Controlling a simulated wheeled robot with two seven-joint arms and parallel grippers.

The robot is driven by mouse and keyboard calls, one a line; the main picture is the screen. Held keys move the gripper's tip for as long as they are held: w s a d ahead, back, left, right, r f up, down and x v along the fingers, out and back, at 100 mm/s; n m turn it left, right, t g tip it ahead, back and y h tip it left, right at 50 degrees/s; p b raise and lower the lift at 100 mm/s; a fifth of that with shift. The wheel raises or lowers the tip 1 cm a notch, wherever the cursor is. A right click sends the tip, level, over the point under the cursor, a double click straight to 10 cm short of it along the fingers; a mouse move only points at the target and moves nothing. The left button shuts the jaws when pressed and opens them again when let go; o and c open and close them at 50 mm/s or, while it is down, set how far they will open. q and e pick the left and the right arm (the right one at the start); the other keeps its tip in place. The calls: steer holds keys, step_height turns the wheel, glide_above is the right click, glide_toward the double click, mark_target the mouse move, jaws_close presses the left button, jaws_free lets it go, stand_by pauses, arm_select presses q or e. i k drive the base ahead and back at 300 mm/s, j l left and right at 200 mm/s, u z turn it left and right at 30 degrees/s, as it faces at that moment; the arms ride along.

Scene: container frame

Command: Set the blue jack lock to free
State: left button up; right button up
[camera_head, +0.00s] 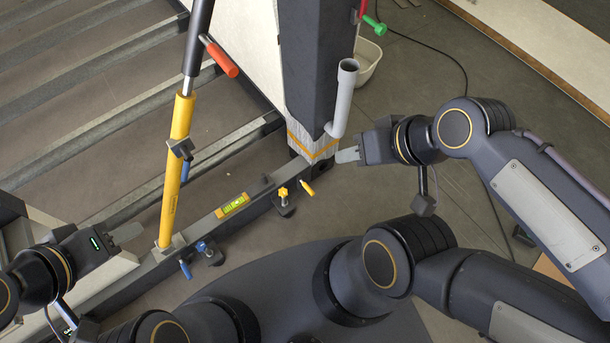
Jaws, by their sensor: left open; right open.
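A slanted yellow and black jack (176,150) stands on the grey beam (150,262). A short blue lever (186,171) hangs down from a dark collar on the jack, along its right side. I take it for the blue jack lock; its setting cannot be read. A blue-knobbed clamp (203,248) with a blue handle (186,269) sits on the beam by the jack's foot. My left gripper (127,233) is open and empty, left of the jack's foot and apart from it. My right gripper (346,155) is open and empty, beside the dark post's foot.
A red handle (222,59) sticks out from the jack's upper part. A yellow level (232,206) and a yellow-knobbed clamp (284,197) sit along the beam. The dark post (318,60) with a grey pipe (345,97) rises at the beam's far end. Ribbed flooring lies behind.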

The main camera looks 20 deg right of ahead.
mark_target(188, 273)
steer(key=k+j+u, duration=0.1)
steer(key=u, duration=0.25)
steer(key=k+j+u, duration=0.15)
steer(key=u, duration=0.15)
steer(key=k+j+u, duration=0.15)
steer(key=u, duration=0.2)
